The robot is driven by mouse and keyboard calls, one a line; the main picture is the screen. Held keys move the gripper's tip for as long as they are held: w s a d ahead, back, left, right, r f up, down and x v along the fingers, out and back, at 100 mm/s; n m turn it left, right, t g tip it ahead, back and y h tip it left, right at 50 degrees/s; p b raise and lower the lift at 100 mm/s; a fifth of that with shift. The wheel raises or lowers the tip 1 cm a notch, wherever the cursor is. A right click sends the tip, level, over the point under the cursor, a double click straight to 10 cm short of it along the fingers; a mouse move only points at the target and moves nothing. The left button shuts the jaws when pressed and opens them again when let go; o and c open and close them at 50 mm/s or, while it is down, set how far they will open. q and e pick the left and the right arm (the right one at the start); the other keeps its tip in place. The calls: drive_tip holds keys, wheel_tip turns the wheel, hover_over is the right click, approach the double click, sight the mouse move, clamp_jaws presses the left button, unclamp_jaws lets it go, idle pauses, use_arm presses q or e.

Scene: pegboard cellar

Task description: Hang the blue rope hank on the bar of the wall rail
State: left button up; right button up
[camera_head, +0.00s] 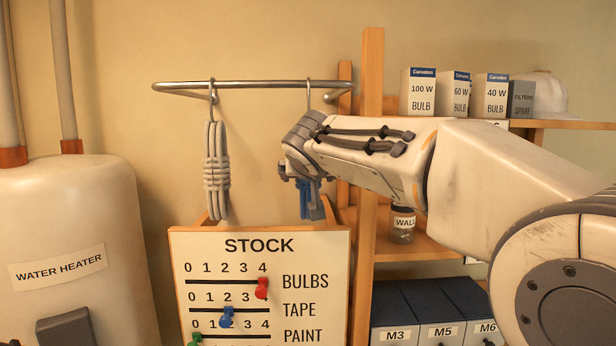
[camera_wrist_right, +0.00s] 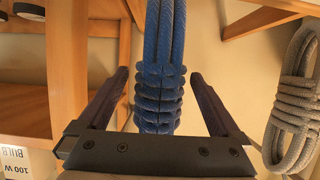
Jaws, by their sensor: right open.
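The blue rope hank (camera_head: 306,200) shows below my right wrist in the head view, its upper part hidden by my arm. Above it a metal hook (camera_head: 308,92) sits at the bar of the wall rail (camera_head: 255,82), near the right end; the hank appears to hang from it. In the right wrist view the blue hank (camera_wrist_right: 158,95) stands between the fingers of my right gripper (camera_wrist_right: 160,76), which is open with a gap on each side. My left gripper is not in view.
A grey rope hank (camera_head: 216,170) hangs on the rail to the left. The STOCK board (camera_head: 325,270) stands below. A wooden post (camera_head: 371,150) and shelf with bulb boxes (camera_head: 420,92) and a jar (camera_head: 403,226) are at the right. A water heater (camera_head: 60,220) stands left.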

drive_tip(key=b+v, duration=0.3)
drive_tip(key=v, duration=0.7)
drive_tip(key=shift+s+b, duration=0.25)
drive_tip(key=shift+b, duration=0.15)
drive_tip(key=shift+r, duration=0.1)
drive_tip(key=p+x, duration=0.4)
drive_tip(key=x, duration=0.7)
drive_tip(key=shift+r, duration=0.15)
drive_tip(key=shift+r+p, duration=0.65)
drive_tip(key=shift+p, duration=0.15)
drive_tip(key=shift+s+r+p, duration=0.15)
drive_tip(key=shift+r+p, duration=0.4)
drive_tip(key=shift+p, duration=0.15)
